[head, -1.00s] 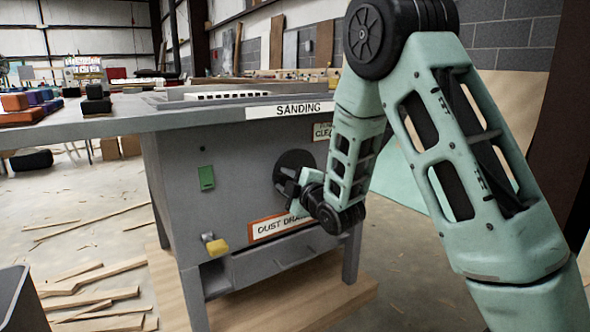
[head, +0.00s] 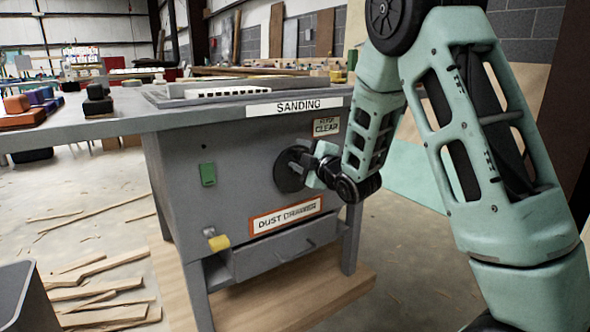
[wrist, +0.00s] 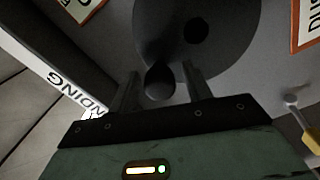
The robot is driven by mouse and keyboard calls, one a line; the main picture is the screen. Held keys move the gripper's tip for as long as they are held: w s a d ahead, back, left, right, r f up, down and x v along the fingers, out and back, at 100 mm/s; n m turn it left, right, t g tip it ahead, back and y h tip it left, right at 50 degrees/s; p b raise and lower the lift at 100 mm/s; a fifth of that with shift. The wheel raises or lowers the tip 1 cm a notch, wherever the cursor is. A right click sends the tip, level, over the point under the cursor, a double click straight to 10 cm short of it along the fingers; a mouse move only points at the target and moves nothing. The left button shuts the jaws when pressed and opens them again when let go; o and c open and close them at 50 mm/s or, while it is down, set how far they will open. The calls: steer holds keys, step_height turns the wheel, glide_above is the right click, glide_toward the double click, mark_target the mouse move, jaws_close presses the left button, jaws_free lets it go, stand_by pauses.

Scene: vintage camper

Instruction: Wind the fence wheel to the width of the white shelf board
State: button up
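The fence wheel (head: 288,171) is a dark round disc on the grey front of the sanding table. It fills the top of the wrist view (wrist: 228,30), with a dark hole or spot on its face. A rounded dark knob (wrist: 158,80) shows in front of the wheel. My gripper (head: 304,162) is at the wheel's right side. In the wrist view, my gripper's two fingers (wrist: 160,88) stand apart, one on each side of the knob, with a narrow gap visible on both sides. I cannot clearly identify the white shelf board.
The sanding table (head: 90,126) carries several coloured blocks at left and a white slotted strip (head: 228,93) on top. Below the wheel are a dust drawer (head: 285,247) and a yellow-ended lever (head: 217,242). A green switch (head: 208,174) is left of the wheel. Wood offcuts (head: 95,290) litter the floor.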

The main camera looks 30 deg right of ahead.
steer(key=shift+s, duration=0.1)
steer(key=shift+s+d+b, duration=0.1)
steer(key=shift+s+b, duration=0.5)
steer(key=shift+s, duration=1.85)
steer(key=shift+s, duration=0.1)
